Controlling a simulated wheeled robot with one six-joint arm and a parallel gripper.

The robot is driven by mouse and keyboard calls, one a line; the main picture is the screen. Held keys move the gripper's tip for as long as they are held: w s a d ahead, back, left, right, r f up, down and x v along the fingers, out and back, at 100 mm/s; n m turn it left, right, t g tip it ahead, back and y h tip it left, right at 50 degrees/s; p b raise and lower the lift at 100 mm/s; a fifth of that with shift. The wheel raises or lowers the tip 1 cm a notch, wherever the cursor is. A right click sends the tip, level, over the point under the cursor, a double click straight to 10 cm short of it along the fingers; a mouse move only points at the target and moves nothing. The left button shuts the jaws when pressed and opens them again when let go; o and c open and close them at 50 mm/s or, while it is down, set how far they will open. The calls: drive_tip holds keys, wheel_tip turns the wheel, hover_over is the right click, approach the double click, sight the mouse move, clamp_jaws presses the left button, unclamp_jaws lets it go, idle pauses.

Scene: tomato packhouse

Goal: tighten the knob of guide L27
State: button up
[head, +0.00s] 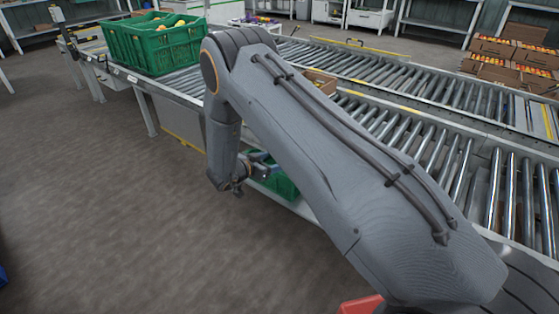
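I cannot make out the knob of guide L27 or any label with that name in the head view. My own grey arm covers the middle of the picture and hides part of the conveyor's near side. My gripper (264,170) is small, low beside the near conveyor's side, close to a green crate under it. Its fingers are partly hidden by my arm and too small to read as open or shut. Whether it touches anything there cannot be told.
A green crate (112,47) with some produce stands on the roller conveyor (180,86) at upper left. Another green crate (284,186) sits low under the conveyor. Produce boxes (507,69) are stacked at upper right. The grey floor (90,190) at left is clear.

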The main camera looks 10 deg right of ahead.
drive_tip(key=x, duration=0.4)
drive_tip(key=shift+w+d+f, duration=0.15)
drive_tip(key=shift+d, duration=0.05)
drive_tip(key=c, duration=1.1)
